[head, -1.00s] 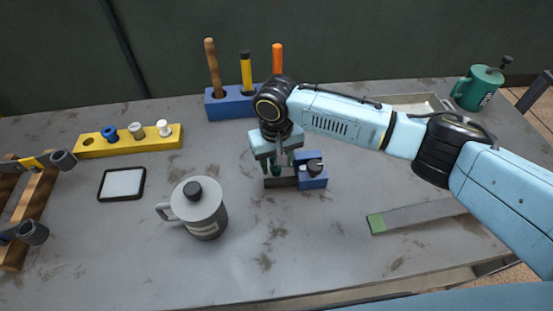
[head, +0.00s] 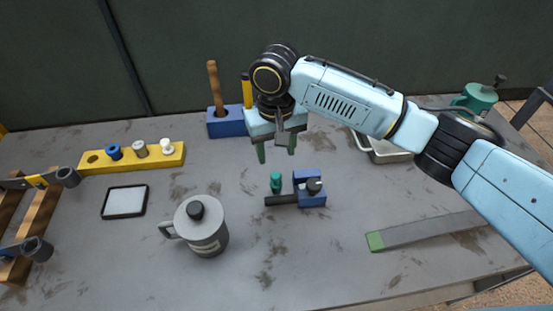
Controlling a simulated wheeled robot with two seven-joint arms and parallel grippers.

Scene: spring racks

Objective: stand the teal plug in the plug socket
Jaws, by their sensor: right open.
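The teal plug (head: 276,182) stands upright at the dark bar (head: 281,200) in front of the small blue fixture (head: 311,198). I cannot tell whether its foot is in the bar or just behind it. My right gripper (head: 277,152) is open and empty, above and behind the plug and apart from it. The yellow block (head: 130,160) at the left holds a blue, a grey and a white plug, and its leftmost hole (head: 92,159) is empty. I cannot tell which of these is the plug socket. My left gripper is out of view.
A grey lidded mug (head: 204,235) stands front left of the plug. A blue tool holder (head: 226,122) is behind my gripper. A flat bar with a green end (head: 375,241) lies at right, and a white-framed tray (head: 383,150) is partly behind my arm.

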